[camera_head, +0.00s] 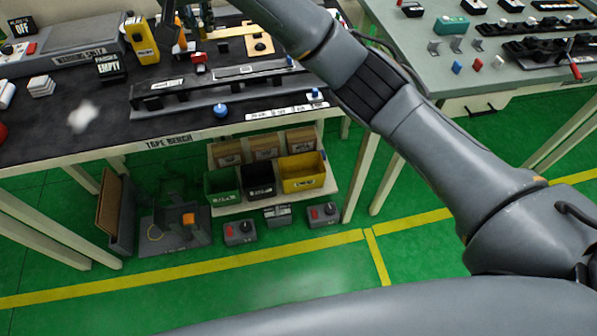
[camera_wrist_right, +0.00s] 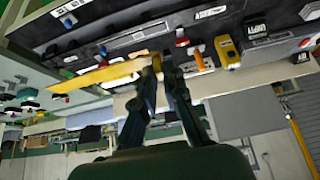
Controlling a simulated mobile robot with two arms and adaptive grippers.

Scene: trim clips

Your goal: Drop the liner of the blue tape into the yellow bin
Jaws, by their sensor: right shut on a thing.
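My right gripper (camera_head: 206,28) is at the top of the head view, over the far part of the tape bench (camera_head: 168,140). It is shut on one end of a thin tan-yellow strip (camera_head: 236,31), which looks like the liner. In the right wrist view the fingertips (camera_wrist_right: 161,64) meet at the end of this strip (camera_wrist_right: 95,78), which sticks out to the left. The yellow bin (camera_head: 303,184) stands on the low shelf under the bench, well away from the gripper. I cannot make out the blue tape for sure. My left gripper is not in view.
A green bin (camera_head: 223,199) and a black bin (camera_head: 259,193) stand left of the yellow one, with cardboard boxes (camera_head: 264,147) behind. The bench top overhangs part of the shelf. A grey table (camera_head: 440,70) with parts stands at right. The floor in front is clear.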

